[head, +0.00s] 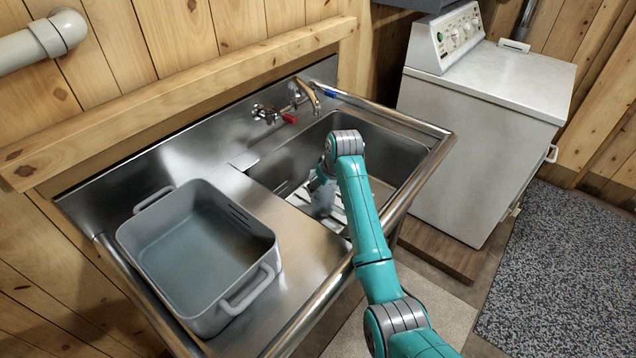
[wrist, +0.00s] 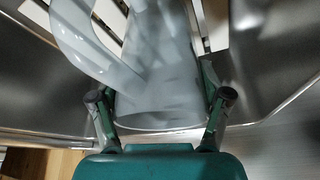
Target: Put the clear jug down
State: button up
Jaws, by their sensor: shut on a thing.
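The clear jug (wrist: 165,55) is translucent and grey-white, with a big curved handle (wrist: 75,40) on the left in the wrist view. My gripper (wrist: 162,92) is shut on it, one finger on each side of its body. In the head view the jug (head: 323,200) is low inside the sink basin (head: 385,150), over a white slatted rack (head: 301,194). My arm hides part of the jug and gripper there. I cannot tell whether the jug's base touches the rack.
A grey tub (head: 200,310) with handles stands on the steel drainboard (head: 300,240) left of the basin. A tap (head: 308,95) rises at the back. A steel rail (head: 420,180) edges the sink. A white appliance (head: 470,150) stands to the right.

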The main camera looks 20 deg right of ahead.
jog(key=w, duration=0.1)
jog(key=w+a, duration=0.1)
jog(key=w, duration=0.1)
jog(key=shift+w, duration=0.2)
jog(key=shift+s+f, duration=0.1)
jog(key=shift+f, duration=0.5)
jog(key=shift+f, duration=0.1)
jog(key=o, duration=1.4)
jog(key=v, duration=1.2)
